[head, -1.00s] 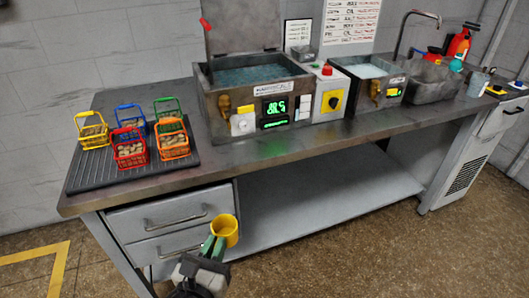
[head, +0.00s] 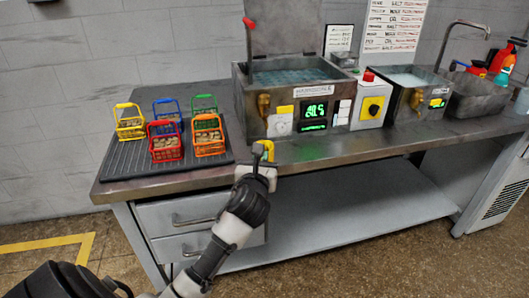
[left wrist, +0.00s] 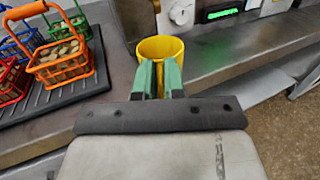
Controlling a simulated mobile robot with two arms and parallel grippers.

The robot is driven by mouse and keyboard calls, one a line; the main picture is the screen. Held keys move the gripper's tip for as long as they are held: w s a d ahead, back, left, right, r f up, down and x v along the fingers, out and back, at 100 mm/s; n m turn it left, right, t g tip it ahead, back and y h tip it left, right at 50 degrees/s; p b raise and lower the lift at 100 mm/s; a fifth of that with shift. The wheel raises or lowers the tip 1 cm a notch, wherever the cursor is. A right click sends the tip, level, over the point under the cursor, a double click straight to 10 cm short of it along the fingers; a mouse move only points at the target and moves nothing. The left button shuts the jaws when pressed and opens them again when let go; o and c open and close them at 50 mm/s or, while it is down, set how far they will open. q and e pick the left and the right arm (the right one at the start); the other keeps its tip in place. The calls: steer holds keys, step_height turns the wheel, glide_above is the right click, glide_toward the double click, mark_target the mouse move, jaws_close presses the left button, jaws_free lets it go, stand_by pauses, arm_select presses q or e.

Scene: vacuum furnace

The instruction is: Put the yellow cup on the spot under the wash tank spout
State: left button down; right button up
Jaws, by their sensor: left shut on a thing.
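My left gripper (head: 264,162) is shut on the yellow cup (head: 267,147). In the head view the cup is at the front edge of the bench, in front of the large tank (head: 297,117) and its brass spout (head: 264,106). In the left wrist view the cup (left wrist: 163,47) is upright, its open top showing, beyond the green fingers (left wrist: 160,78) that grip its near side. I cannot tell whether it touches the bench. No marked spot shows clearly under the spout. A smaller tank with a brass spout (head: 416,99) stands to the right. My right gripper is not in view.
A black ribbed mat (head: 130,172) with several coloured baskets of parts lies left of the cup; the orange basket (head: 208,137) is nearest. A control box with a red button (head: 369,105) stands between the tanks. The bench front (head: 350,154) right of the cup is clear.

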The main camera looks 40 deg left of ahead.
arm_select(q)
steer(key=x, duration=0.2)
steer(key=shift+w+a, duration=0.15)
steer(key=shift+w, duration=0.2)
steer(key=x, duration=0.2)
steer(key=shift+w+a, duration=0.15)
steer(key=shift+w, duration=0.1)
steer(key=shift+w+f+b, duration=0.15)
steer(key=shift+f+b, duration=0.15)
steer(key=shift+f, duration=0.45)
steer(key=shift+f, duration=0.1)
steer(key=c, duration=1.2)
jaws_free()
